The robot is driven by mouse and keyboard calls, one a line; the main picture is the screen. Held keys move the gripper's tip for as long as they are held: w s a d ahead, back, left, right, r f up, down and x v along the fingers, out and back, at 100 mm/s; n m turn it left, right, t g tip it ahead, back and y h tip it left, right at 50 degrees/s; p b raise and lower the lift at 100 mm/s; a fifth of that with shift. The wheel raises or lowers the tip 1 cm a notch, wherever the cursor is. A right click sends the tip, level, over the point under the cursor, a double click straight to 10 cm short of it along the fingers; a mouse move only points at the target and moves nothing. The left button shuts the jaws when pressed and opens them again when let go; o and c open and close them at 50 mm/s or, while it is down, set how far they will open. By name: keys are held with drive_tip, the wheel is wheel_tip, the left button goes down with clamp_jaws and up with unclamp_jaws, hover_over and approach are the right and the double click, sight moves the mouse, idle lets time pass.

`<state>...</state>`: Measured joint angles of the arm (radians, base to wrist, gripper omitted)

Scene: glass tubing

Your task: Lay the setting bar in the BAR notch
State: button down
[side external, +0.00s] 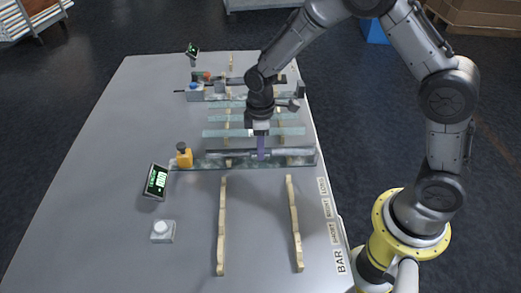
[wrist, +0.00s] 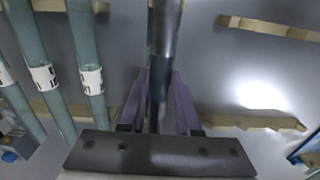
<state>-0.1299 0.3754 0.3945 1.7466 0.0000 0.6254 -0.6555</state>
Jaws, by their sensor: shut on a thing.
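The setting bar is a dark grey round bar (side external: 221,154). It lies crosswise in the side view and runs lengthwise between my fingers in the wrist view (wrist: 164,40). My gripper (side external: 261,153) points down with its purple fingers shut on the bar near its middle; the fingers also show in the wrist view (wrist: 160,88). The bar is over or close above a long grey fixture (side external: 215,165); I cannot tell if they touch. The BAR label (side external: 339,262) is at the table's near right. Two notched wooden rails (side external: 222,225) (side external: 294,220) run beside it; the notch itself is too small to make out.
Several glass tubes (side external: 240,133) lie on farther rails, left of the bar in the wrist view (wrist: 85,60). A green-lit display (side external: 156,181) and white button (side external: 162,230) stand left. The near rails are empty.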

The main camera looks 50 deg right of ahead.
wheel_tip(320, 180, up, 9)
drive_tip(key=shift+f, duration=0.2)
drive_tip(key=shift+r, duration=0.25)
drive_tip(key=s+a+r, duration=0.4)
drive_tip(key=s+a, duration=0.6)
drive_tip(key=s, duration=0.2)
drive_tip(key=s+a, duration=0.1)
drive_tip(key=s, duration=1.5)
drive_tip(key=shift+w+a+f, duration=1.3)
drive_tip(key=shift+a+f, duration=0.6)
drive_tip(key=shift+f, duration=0.15)
drive_tip(key=shift+w+a+f, duration=1.35)
drive_tip(key=shift+a+f, duration=0.5)
drive_tip(key=shift+f, duration=0.2)
drive_tip(key=shift+w+a+f, duration=1.3)
drive_tip(key=shift+a+f, duration=0.6)
drive_tip(key=shift+f, duration=0.15)
drive_tip(key=shift+f, duration=0.6)
